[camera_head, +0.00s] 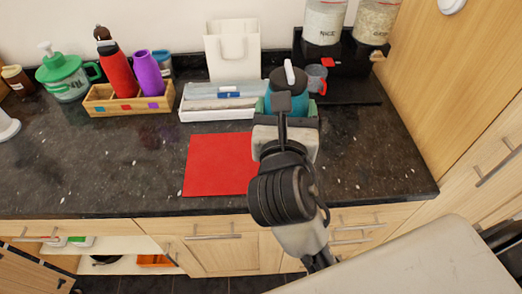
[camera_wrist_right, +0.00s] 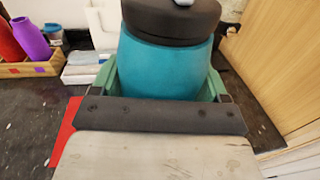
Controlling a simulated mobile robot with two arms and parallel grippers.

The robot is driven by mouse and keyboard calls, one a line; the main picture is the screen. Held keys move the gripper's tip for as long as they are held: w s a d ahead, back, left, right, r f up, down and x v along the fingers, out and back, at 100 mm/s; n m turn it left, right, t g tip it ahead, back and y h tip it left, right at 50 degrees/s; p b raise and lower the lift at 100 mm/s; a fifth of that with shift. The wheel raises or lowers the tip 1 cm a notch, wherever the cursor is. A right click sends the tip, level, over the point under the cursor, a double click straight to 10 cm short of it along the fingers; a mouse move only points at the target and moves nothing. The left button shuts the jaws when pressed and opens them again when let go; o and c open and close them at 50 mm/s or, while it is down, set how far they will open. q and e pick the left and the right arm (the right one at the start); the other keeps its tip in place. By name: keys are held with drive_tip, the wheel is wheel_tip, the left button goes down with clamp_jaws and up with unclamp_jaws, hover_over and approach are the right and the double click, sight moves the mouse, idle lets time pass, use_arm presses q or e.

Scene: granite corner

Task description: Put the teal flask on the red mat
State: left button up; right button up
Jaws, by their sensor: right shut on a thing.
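The teal flask (camera_head: 286,101) has a dark lid with a pale loop and stands behind my right gripper in the head view. It fills the middle of the right wrist view (camera_wrist_right: 165,68). My right gripper (camera_head: 287,116) is shut on the flask, with its green fingers on either side of the body. The flask's base is hidden, so I cannot tell whether it touches the counter. The red mat (camera_head: 216,166) lies flat and bare on the dark counter, left of and nearer than the flask. My left gripper is not in view.
Left of the flask is a white tray (camera_head: 216,115) with packets, before a white bag (camera_head: 232,52). A wooden crate (camera_head: 130,107) holds a red bottle and a purple bottle. A black stand (camera_head: 350,88) with a grey mug and jars is at right. Counter left of the mat is clear.

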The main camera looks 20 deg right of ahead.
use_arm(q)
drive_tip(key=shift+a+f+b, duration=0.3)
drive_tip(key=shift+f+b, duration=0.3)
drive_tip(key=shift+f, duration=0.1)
use_arm(e)
drive_tip(key=w+a+f, duration=0.1)
drive_tip(key=w+f, duration=0.9)
drive_tip(key=w, duration=0.1)
drive_tip(key=shift+w+f, duration=0.25)
drive_tip(key=shift+f, duration=0.15)
drive_tip(key=shift+a+f, duration=0.1)
drive_tip(key=shift+a, duration=0.05)
drive_tip(key=o, duration=1.2)
use_arm(q)
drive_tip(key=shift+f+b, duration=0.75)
drive_tip(key=shift+b, duration=0.05)
use_arm(e)
drive_tip(key=shift+o, duration=0.2)
drive_tip(key=v, duration=1.2)
